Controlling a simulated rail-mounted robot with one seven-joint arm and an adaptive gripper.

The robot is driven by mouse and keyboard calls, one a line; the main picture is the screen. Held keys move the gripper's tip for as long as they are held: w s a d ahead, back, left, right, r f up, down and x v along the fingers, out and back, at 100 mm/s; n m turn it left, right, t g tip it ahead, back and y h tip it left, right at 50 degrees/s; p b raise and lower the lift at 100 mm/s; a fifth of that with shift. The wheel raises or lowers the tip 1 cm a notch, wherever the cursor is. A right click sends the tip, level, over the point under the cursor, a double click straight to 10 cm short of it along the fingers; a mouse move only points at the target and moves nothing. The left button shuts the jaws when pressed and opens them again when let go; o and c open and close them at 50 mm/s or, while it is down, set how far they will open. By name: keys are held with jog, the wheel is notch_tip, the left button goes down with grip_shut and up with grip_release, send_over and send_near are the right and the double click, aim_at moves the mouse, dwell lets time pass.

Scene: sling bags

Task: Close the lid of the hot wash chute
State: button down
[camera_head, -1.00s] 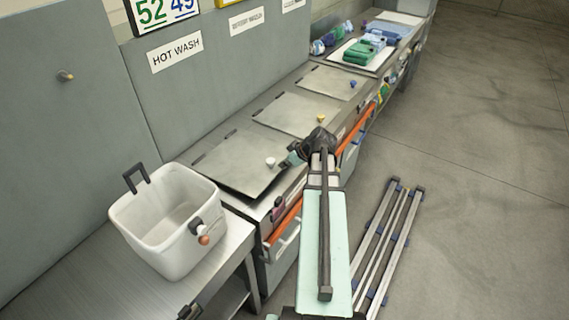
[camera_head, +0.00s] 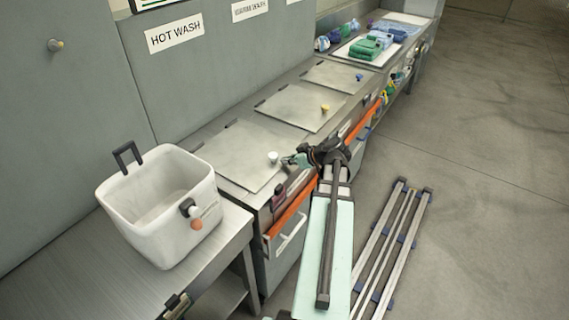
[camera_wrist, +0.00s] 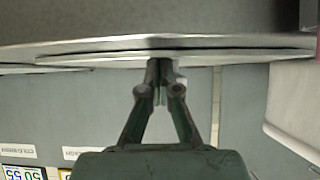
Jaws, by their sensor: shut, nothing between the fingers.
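The hot wash chute lid (camera_head: 240,152) is the nearest grey metal plate in the row, below the HOT WASH sign (camera_head: 175,34). It has a white knob (camera_head: 273,158) near its front edge. It lies flat or nearly flat on the counter; I cannot tell if a thin gap is left. My gripper (camera_head: 288,161) is just right of the knob, at the lid's front edge. In the wrist view, my gripper (camera_wrist: 159,66) is shut and empty, its tips close to a thin metal plate edge (camera_wrist: 100,58). Contact cannot be told.
A white bin (camera_head: 165,205) with dark handles stands on the steel table at the near left. Two more lids with yellow (camera_head: 325,108) and blue (camera_head: 359,77) knobs lie flat behind. An orange rail (camera_head: 292,208) runs along the front. Folded cloths (camera_head: 372,46) lie at the far end.

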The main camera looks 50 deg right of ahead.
jog(key=shift+s+a+f, duration=0.1)
jog(key=shift+s+f, duration=0.1)
jog(key=shift+f, duration=0.15)
